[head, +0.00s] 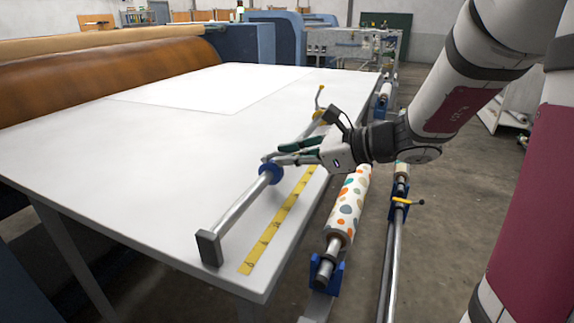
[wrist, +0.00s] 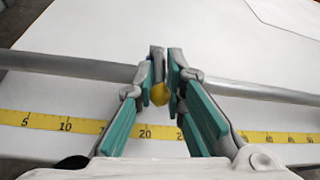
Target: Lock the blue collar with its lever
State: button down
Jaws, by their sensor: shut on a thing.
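The blue collar (head: 272,172) sits around a metal bar (head: 240,206) that lies along the white table. My gripper (head: 268,158) is at the collar, just above the bar. In the wrist view the green-padded fingers of my gripper (wrist: 164,72) are closed around the collar's lever, and its yellow knob (wrist: 159,94) shows between them. The bar (wrist: 75,67) passes behind the fingertips there. The fingers hide most of the lever, and I cannot make out the blue collar in the wrist view.
A yellow ruler strip (head: 280,218) runs beside the bar. A yellow collar with a raised lever (head: 319,98) is farther along the bar. A grey end block (head: 210,248) ends the bar. A dotted roll (head: 348,205) hangs beside the table edge.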

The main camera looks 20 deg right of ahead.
jog(key=shift+d+f+t+y+b, duration=0.1)
jog(key=shift+f+t+y+b, duration=0.2)
jog(key=shift+b, duration=0.3)
jog(key=c, duration=1.7)
grip_release()
jog(key=shift+r, duration=0.1)
jog(key=v, duration=1.2)
jog(key=shift+s, duration=0.1)
